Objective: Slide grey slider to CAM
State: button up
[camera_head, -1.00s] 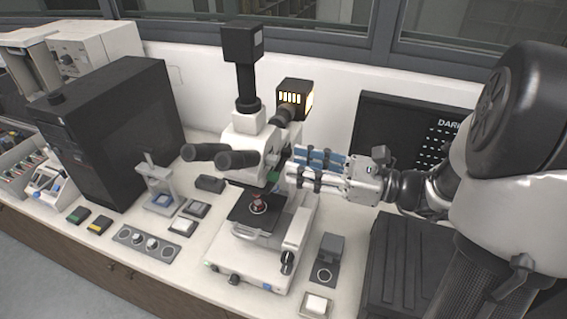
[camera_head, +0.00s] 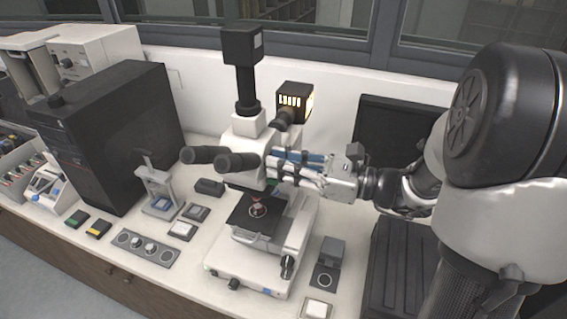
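The white microscope (camera_head: 262,268) stands on the bench with black eyepieces, a black camera tube on top and a lit lamp housing behind. A grey slider cannot be made out clearly at this size. My gripper (camera_head: 270,164) is at the right side of the microscope head, just behind and right of the eyepieces, with its fingers pointing left. The fingers overlap the head in this view, so contact and the gap between the fingertips cannot be told. No label reading CAM is legible.
A mounting press (camera_head: 160,190) and a black computer tower (camera_head: 105,130) stand to the left. Small boxes and a grey knob panel (camera_head: 144,247) lie on the bench in front. A black panel (camera_head: 395,130) is behind my arm. A small grey device (camera_head: 328,262) stands right of the microscope.

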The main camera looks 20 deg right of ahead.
grip_shut()
jog(key=w+d, duration=0.1)
jog(key=w+d+p, duration=0.1)
jog(key=shift+w, duration=0.3)
jog(key=o, duration=0.5)
grip_release()
jog(key=shift+w+d, duration=0.1)
jog(key=shift+w, duration=0.05)
jog(key=shift+o, duration=0.4)
